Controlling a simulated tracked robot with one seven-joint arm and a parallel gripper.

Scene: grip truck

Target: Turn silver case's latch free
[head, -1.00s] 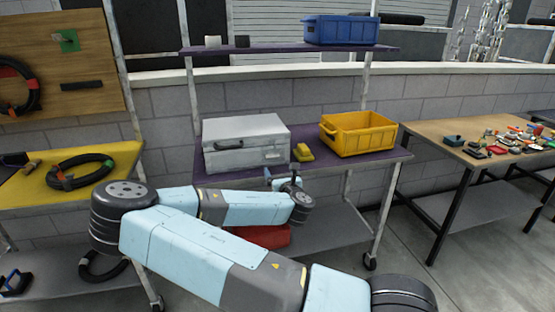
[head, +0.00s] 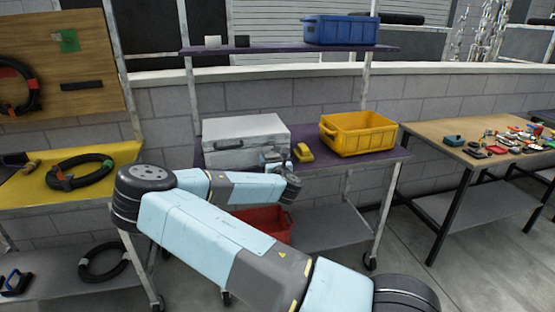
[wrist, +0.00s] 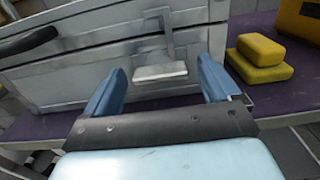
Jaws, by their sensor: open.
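The silver case (head: 245,135) stands shut on the purple shelf of the rack. Its front face fills the top of the wrist view (wrist: 70,75). A metal latch (wrist: 160,72) with a flat tab is on that face, just ahead of my gripper (wrist: 160,85). My gripper is open, with one blue finger on each side of the latch tab. I cannot tell whether either finger touches it. In the head view my gripper (head: 275,160) is at the case's front right, and it hides the latch there.
A dark case handle (wrist: 28,44) is left of the latch. Yellow blocks (wrist: 258,58) lie close right of my gripper. A yellow crate (head: 358,135) stands farther right on the shelf. A red bin (head: 268,222) is below my arm.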

